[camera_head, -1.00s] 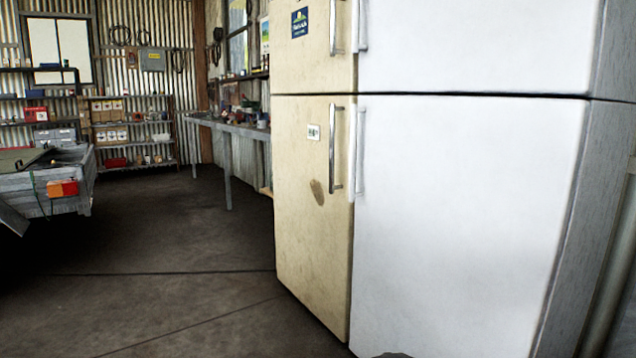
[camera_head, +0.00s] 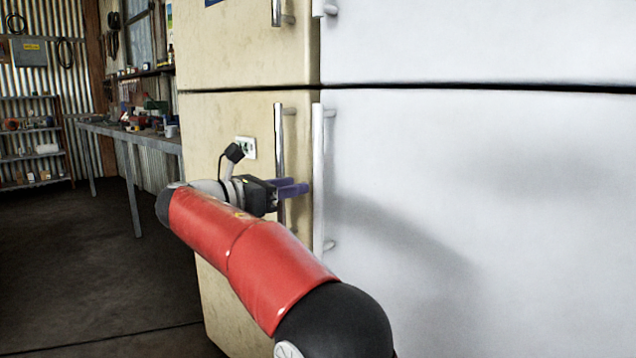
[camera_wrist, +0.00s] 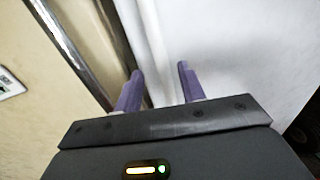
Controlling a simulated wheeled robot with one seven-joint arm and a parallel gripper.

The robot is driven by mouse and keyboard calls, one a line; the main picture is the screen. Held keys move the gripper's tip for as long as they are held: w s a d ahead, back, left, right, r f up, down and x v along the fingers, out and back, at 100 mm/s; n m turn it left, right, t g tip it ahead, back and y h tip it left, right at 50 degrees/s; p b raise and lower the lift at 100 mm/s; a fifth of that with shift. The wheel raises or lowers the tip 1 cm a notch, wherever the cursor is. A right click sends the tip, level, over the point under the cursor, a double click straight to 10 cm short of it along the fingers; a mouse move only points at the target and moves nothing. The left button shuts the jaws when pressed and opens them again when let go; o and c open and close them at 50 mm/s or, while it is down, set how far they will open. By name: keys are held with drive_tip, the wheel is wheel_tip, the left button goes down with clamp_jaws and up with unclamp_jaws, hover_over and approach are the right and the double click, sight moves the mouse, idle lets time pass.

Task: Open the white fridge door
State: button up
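The white fridge (camera_head: 480,170) fills the right side of the head view, with its lower door shut below a dark seam. Its lower white vertical bar handle (camera_head: 318,180) is on the door's left edge. My gripper (camera_head: 300,188) reaches this handle from the left, crossing the cream fridge's handle in the picture. In the wrist view my two purple fingers (camera_wrist: 160,72) are spread apart, and the pale handle (camera_wrist: 150,45) runs up between and ahead of them. I cannot tell whether either finger touches it.
A cream fridge (camera_head: 225,120) stands directly left of the white one, its metal handle (camera_head: 279,150) close beside the white handle. A workbench (camera_head: 125,132) and shelves (camera_head: 30,140) stand at the back left. The floor (camera_head: 90,260) at left is clear.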

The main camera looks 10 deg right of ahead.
sight(314, 181)
drive_tip(key=shift+w+d+r, duration=0.1)
drive_tip(key=shift+w+d, duration=0.05)
drive_tip(key=shift+d, duration=0.1)
drive_tip(key=x, duration=0.7)
drive_tip(key=shift+c, duration=0.3)
clamp_jaws()
